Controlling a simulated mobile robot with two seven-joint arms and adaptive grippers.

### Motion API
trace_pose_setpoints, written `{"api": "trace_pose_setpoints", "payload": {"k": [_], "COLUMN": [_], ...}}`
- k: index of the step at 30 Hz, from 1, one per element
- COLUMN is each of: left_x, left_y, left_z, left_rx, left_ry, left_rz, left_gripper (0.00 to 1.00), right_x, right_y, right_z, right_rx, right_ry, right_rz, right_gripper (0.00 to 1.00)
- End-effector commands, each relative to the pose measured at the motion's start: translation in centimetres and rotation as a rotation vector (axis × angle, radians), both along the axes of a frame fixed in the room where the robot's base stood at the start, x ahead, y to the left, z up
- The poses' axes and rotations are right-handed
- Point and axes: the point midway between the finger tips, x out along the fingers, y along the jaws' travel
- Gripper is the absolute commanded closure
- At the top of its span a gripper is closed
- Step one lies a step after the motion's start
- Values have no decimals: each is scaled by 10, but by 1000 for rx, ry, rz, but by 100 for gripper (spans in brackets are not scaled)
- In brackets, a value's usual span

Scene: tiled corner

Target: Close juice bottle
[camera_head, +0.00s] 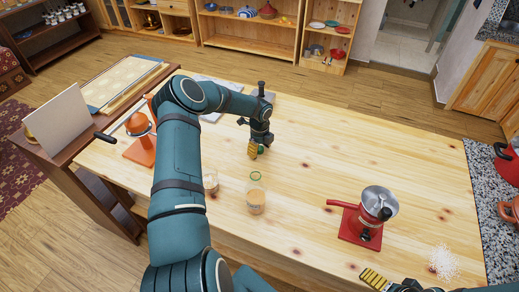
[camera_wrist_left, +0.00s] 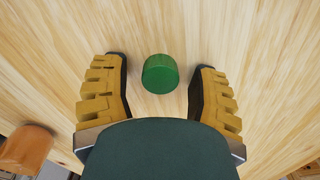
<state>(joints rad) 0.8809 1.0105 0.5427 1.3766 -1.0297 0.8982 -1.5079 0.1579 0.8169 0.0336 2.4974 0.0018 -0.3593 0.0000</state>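The juice bottle (camera_head: 256,197) is clear glass with orange-brown contents and a green ring at its neck. It stands upright on the wooden table, and I see no cap on it. A green cap (camera_head: 261,149) is farther back, at my left gripper (camera_head: 254,151). In the left wrist view the cap (camera_wrist_left: 160,74) lies between the two yellow-padded fingers of the left gripper (camera_wrist_left: 158,95), with a gap on each side. The left gripper is open. My right gripper (camera_head: 374,279) shows only partly at the bottom edge, away from the bottle.
A small glass (camera_head: 210,182) stands left of the bottle, close to my left arm. An orange device (camera_head: 140,128) is at the table's left. White grains (camera_head: 443,262) lie at the right. The table's back right is clear.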

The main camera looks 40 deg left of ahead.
Motion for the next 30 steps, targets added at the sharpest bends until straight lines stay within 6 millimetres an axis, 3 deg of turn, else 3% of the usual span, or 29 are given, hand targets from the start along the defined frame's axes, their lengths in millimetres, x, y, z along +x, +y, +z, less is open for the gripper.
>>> {"api": "trace_pose_setpoints", "payload": {"k": [1, 6, 19, 23, 30], "left_x": [0, 0, 0, 1, 1], "left_y": [0, 0, 0, 1, 1], "left_z": [0, 0, 4, 21, 68], "left_rx": [0, 0, 1, 3, 3], "left_ry": [0, 0, -1, -3, -3], "left_rz": [0, 0, 0, -1, 0], "left_gripper": [51, 75, 76, 76, 76], "right_x": [0, 0, 0, 0, 0], "right_y": [0, 0, 0, 0, 0], "right_z": [0, 0, 0, -1, -4], "right_rx": [0, 0, 0, 0, 0], "right_ry": [0, 0, 0, 0, 0], "right_rz": [0, 0, 0, 0, -1], "right_gripper": [0, 0, 0, 0, 0]}}
